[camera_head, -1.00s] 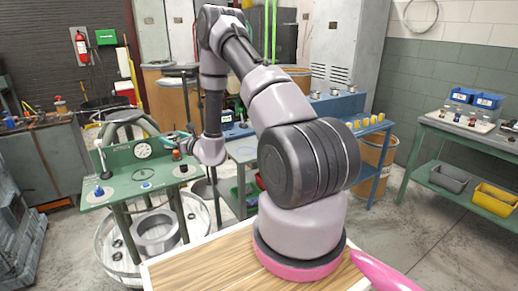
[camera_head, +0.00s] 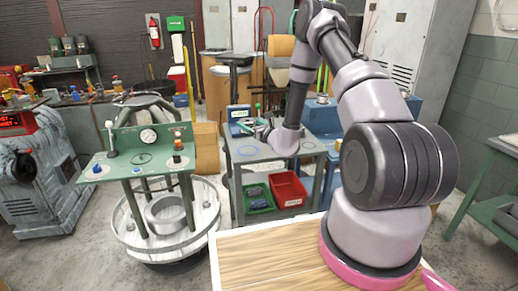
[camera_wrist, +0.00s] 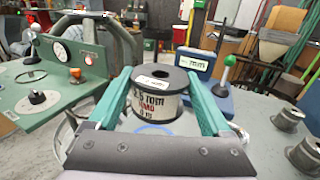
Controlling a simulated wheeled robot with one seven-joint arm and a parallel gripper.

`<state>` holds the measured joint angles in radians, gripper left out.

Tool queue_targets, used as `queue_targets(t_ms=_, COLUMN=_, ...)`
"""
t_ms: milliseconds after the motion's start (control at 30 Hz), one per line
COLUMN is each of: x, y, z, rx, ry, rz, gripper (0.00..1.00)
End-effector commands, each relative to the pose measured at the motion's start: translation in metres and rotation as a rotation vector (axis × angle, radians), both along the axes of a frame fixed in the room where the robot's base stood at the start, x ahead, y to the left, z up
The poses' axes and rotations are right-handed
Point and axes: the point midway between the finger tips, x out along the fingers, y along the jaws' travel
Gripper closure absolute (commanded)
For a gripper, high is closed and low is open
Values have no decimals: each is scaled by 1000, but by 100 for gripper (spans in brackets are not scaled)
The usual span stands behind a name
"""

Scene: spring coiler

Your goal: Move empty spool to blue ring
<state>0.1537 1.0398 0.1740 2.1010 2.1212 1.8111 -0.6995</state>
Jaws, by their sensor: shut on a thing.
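My gripper (camera_wrist: 160,88) has green fingers shut on a spool (camera_wrist: 158,105) with a dark top flange and a white label with black and red print. The spool is upright between the fingers. A blue ring (camera_wrist: 153,129) shows on the grey table just below and nearer than the spool in the wrist view. In the head view the blue ring (camera_head: 247,151) lies on the grey table (camera_head: 262,172), left of my gripper (camera_head: 262,129). The spool is hard to make out there. I cannot tell whether its base touches the table.
Other spools (camera_wrist: 288,120) stand on the table's right. A blue box (camera_wrist: 196,62) and a green-knobbed lever (camera_wrist: 225,75) stand behind the held spool. The green gauge panel (camera_head: 140,158) is to the left. Red (camera_head: 288,190) and green bins sit on the shelf below.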

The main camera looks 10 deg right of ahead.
Motion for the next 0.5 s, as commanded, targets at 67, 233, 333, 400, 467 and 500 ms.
queue_targets(t_ms=67, x=-1, y=1, z=-18, rx=2, ry=5, rz=1, gripper=79)
queue_targets(t_ms=233, x=-1, y=0, z=-44, rx=1, ry=3, rz=0, gripper=79)
queue_targets(t_ms=333, x=0, y=0, z=-50, rx=1, ry=2, rz=1, gripper=79)
queue_targets(t_ms=400, x=-1, y=0, z=-55, rx=1, ry=3, rz=1, gripper=79)
queue_targets(t_ms=467, x=0, y=0, z=-63, rx=0, ry=2, rz=1, gripper=79)
queue_targets(t_ms=500, x=-1, y=0, z=-69, rx=1, ry=4, rz=0, gripper=79)
